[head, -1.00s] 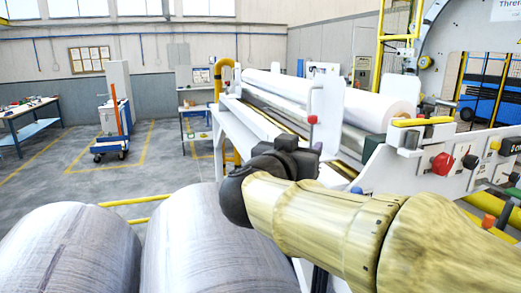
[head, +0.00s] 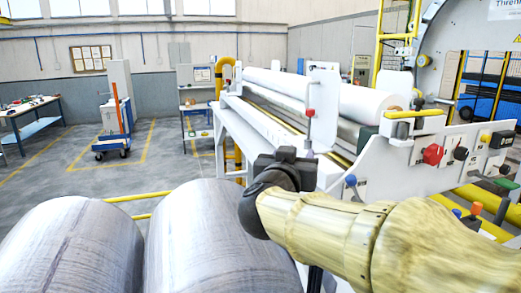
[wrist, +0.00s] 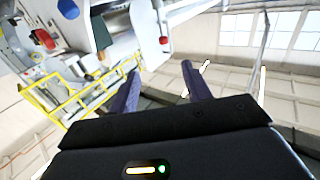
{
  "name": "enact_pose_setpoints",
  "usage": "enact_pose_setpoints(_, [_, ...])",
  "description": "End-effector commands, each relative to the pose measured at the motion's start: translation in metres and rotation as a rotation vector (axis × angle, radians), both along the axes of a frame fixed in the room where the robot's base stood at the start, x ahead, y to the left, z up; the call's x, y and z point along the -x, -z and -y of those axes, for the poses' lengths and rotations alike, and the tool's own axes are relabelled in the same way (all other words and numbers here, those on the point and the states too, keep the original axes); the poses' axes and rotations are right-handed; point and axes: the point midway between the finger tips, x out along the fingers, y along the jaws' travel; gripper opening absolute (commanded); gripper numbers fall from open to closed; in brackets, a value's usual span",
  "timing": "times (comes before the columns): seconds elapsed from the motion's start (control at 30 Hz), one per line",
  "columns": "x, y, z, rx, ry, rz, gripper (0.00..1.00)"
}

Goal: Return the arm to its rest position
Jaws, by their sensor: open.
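My gripper shows in the wrist view (wrist: 160,88) with its two dark fingers spread apart and nothing between them. In the head view my arm reaches in from the lower right, and its dark wrist end sits in front of the wrapping machine (head: 232,121). The fingers are hidden there behind the wrist. The dark wrist end appears just right of the nearer grey roll (head: 215,235); I cannot tell the gap between them.
Another grey roll (head: 75,240) lies at the lower left. A white film roll (head: 372,104) rests on the machine. The panel with a red knob (head: 433,154) is at right. A cart (head: 112,143) and workbench (head: 30,107) stand on open floor behind.

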Motion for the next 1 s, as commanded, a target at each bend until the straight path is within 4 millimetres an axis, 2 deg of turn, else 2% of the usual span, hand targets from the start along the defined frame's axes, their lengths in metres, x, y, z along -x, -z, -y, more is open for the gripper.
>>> enact_pose_setpoints(0.17, [-0.011, 0.039, -0.004, 0.006, -0.108, -0.053, 0.48])
enact_pose_setpoints(0.27, [-0.015, 0.072, -0.006, 0.003, -0.185, -0.117, 0.48])
enact_pose_setpoints(0.37, [-0.014, 0.121, -0.006, -0.009, -0.273, -0.23, 0.48])
enact_pose_setpoints(0.4, [-0.011, 0.146, -0.004, -0.019, -0.306, -0.294, 0.48])
enact_pose_setpoints(0.47, [-0.002, 0.182, -0.001, -0.038, -0.347, -0.394, 0.48])
enact_pose_setpoints(0.6, [0.03, 0.26, 0.014, -0.088, -0.395, -0.645, 0.48])
enact_pose_setpoints(0.67, [0.049, 0.291, 0.023, -0.114, -0.396, -0.755, 0.48])
enact_pose_setpoints(0.8, [0.102, 0.353, 0.048, -0.169, -0.359, -1.015, 0.48])
enact_pose_setpoints(0.9, [0.141, 0.385, 0.066, -0.199, -0.31, -1.18, 0.48])
enact_pose_setpoints(1.0, [0.168, 0.402, 0.079, -0.218, -0.267, -1.288, 0.48])
